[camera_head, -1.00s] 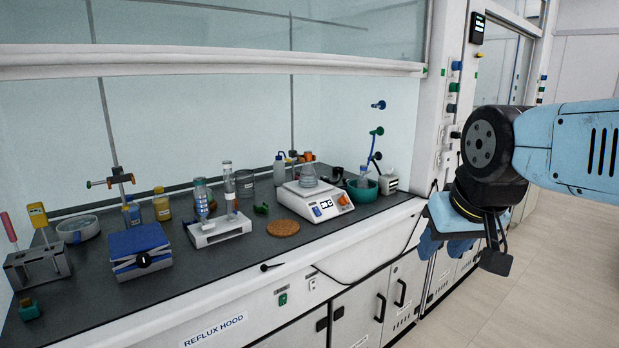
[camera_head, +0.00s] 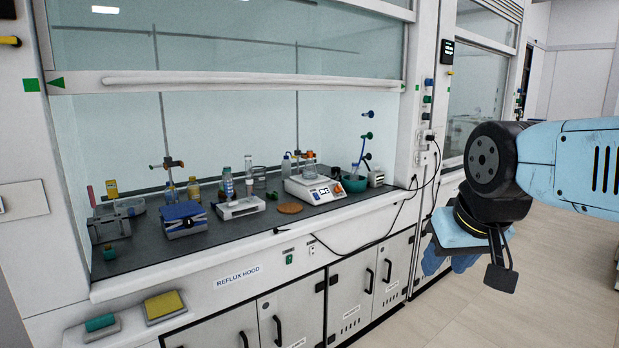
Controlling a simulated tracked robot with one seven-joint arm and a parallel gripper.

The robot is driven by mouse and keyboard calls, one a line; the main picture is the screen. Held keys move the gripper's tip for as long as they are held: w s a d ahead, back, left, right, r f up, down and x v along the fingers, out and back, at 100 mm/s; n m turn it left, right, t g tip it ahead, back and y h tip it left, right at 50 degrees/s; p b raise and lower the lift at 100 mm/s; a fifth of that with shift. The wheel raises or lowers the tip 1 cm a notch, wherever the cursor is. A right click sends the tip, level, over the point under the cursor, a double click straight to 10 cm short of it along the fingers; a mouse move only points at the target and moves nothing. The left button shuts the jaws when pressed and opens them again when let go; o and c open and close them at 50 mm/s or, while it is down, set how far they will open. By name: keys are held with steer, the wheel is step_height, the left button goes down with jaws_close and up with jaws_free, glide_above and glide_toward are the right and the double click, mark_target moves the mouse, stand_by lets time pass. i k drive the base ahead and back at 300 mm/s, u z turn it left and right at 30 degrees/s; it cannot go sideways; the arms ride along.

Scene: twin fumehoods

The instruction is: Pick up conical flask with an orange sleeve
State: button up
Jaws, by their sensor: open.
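A small clear flask (camera_head: 309,168) stands on the white balance-like device (camera_head: 316,190) in the hood, towards the right of the worktop. An orange patch (camera_head: 309,155) shows at its top. I cannot tell whether this is a sleeve on the flask or something behind it. My gripper (camera_head: 450,262) hangs at the right of the picture, outside the hood and well apart from the flask. Its blue fingers point down and are open, with nothing seen between them.
A teal bowl (camera_head: 354,184) stands right of the device and an orange-brown round mat (camera_head: 290,208) lies in front. Bottles, a white stand (camera_head: 240,207) and a blue-topped jack (camera_head: 184,216) fill the left. The raised sash (camera_head: 230,83) crosses above. Floor (camera_head: 510,320) is clear at right.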

mark_target(310, 172)
steer(key=u, duration=0.55)
steer(key=i, duration=2.05)
steer(key=z, duration=0.55)
